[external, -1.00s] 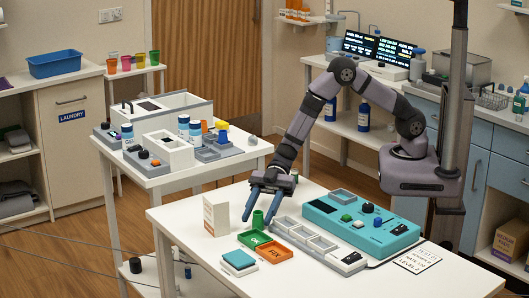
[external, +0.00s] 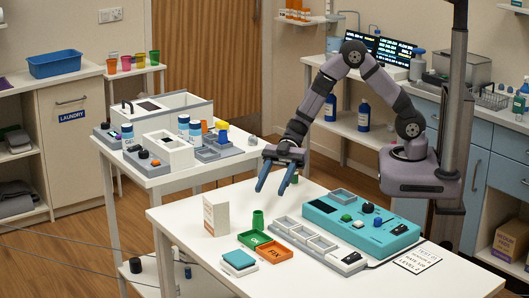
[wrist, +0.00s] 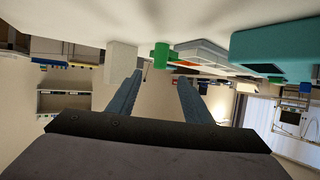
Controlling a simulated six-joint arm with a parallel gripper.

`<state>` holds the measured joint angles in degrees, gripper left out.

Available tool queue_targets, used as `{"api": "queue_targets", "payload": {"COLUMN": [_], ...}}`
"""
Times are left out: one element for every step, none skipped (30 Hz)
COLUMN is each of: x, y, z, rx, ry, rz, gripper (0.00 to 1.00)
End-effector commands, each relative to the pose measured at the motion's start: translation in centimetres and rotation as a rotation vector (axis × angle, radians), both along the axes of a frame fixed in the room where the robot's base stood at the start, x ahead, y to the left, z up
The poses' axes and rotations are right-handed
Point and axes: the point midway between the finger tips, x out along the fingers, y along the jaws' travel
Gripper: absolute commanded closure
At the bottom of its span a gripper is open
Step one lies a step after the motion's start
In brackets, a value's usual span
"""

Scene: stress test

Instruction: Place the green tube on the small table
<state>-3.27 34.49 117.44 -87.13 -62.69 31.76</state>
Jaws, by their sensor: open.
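The green tube (external: 258,219) stands upright on the front white table (external: 190,228), just behind the green tray marked OK (external: 254,239). It also shows in the wrist view (wrist: 161,54), beyond the fingertips and roughly centred between them. My gripper (external: 272,190) has two blue fingers, spread apart and empty, pointing down above and slightly right of the tube. The fingers also show apart in the wrist view (wrist: 160,76). A small narrow white table (external: 134,72) with several coloured cups stands at the back left. Another white table (external: 165,180) behind the front one carries devices and bottles.
An orange tray marked FIX (external: 276,254), a grey compartment rack (external: 305,238) and a teal device (external: 350,225) lie right of the tube. The front table's left corner is bare.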

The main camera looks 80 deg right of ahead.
Motion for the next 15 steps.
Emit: {"api": "queue_targets", "payload": {"x": [0.0,0.0,0.0,0.0,0.0,0.0,0.0,0.0,0.0,0.0,0.0,0.1,0.2,0.3,0.4], "y": [0.0,0.0,0.0,0.0,0.0,0.0,0.0,0.0,0.1,0.2,0.4,1.0,1.5,2.0,2.7], "z": [0.0,0.0,0.0,0.0,0.0,0.0,0.0,0.0,-0.1,-0.2,-0.5,-1.1,-1.6,-2.0,-2.5], "rx": [0.000,0.000,0.000,0.000,0.000,0.000,0.000,0.000,0.001,0.003,0.008,0.019,0.030,0.039,0.056], "ry": [0.000,0.000,0.000,0.000,0.000,0.000,0.000,0.000,0.000,-0.001,-0.002,-0.004,-0.007,-0.014,-0.018], "rz": [0.000,0.000,0.000,0.000,0.000,0.000,0.000,0.000,0.001,0.002,0.005,0.011,0.016,0.020,0.026], "gripper": [0.54,0.54,0.54,0.54,0.54,0.54,0.54,0.54,0.54,0.54,0.54,0.54,0.54,0.54,0.54]}}
